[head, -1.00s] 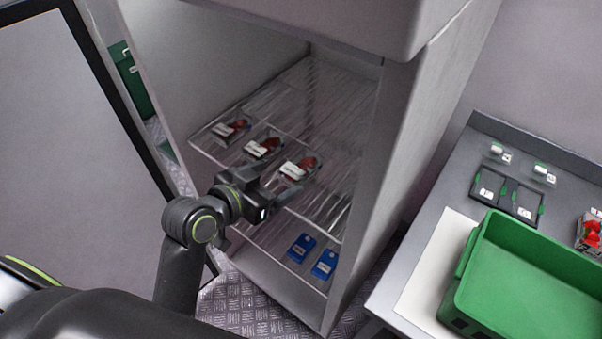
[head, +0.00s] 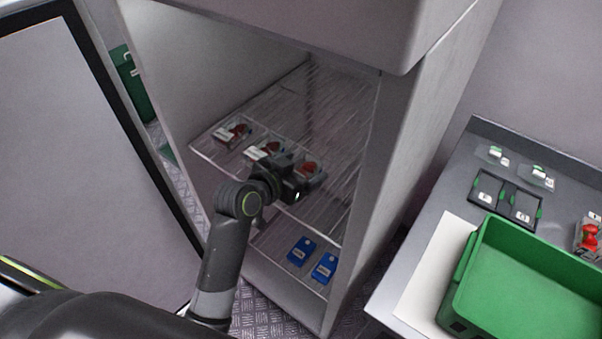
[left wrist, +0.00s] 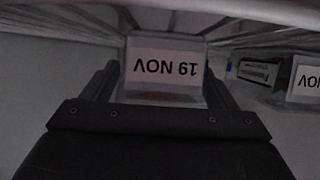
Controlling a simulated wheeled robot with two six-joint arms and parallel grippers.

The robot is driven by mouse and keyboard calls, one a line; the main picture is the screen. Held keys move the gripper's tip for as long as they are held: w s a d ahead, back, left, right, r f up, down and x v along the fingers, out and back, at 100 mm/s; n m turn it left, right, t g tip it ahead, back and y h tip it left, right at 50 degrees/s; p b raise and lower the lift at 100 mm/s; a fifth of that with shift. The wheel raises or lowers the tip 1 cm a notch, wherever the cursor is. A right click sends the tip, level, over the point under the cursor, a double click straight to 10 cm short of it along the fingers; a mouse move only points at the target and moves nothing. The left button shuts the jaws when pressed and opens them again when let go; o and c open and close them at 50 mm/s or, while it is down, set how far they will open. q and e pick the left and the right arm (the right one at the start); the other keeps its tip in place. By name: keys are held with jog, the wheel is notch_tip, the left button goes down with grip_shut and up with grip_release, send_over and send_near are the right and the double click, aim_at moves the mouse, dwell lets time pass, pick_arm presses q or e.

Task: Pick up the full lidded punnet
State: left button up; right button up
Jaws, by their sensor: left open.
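Three clear punnets with red berries and white labels stand in a row on the upper wire shelf of the cabinet: a left one (head: 233,132), a middle one (head: 262,150) and a right one (head: 309,167). My left gripper (head: 301,180) is open at the front of the right punnet and partly covers it. In the left wrist view, this punnet (left wrist: 165,70) shows an upside-down "19 NOV" label between the open fingers (left wrist: 158,82). Whether the fingers touch it, I cannot tell. A neighbouring label (left wrist: 306,80) shows at the right edge. My right gripper is not in view.
Two blue packs (head: 301,250) lie on the lower shelf. The cabinet's side wall (head: 385,150) rises right of the shelf. The bench at right holds a green crate (head: 530,265), black trays (head: 505,197), small clear items (head: 497,155) and a red-berry punnet (head: 588,238).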

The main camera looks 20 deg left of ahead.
pick_arm(q)
jog(key=shift+c, duration=0.4)
jog(key=c, duration=1)
jog(key=shift+r, duration=0.1)
jog(key=shift+c, duration=0.2)
